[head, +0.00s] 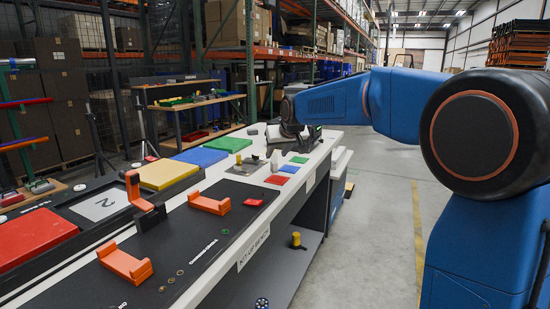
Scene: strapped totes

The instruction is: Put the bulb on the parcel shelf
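I cannot pick out the bulb for certain. A small pale upright piece (274,161) stands on the bench, and it is too small to identify. My blue arm reaches in from the right, and its dark end with my gripper (284,137) is low over the far part of the bench, beyond the pale piece. The fingers are small and dark there, so I cannot tell whether they are open or hold anything. No shelf is clearly marked as the parcel shelf. An open lower shelf (278,274) under the bench holds a yellow piece (296,241).
The long bench (232,208) carries orange brackets (125,263) (209,203), a yellow block (165,174), blue (200,157) and green (229,144) ones, and small coloured tiles (289,169). A red block (33,238) lies at left. The aisle floor (375,215) is clear.

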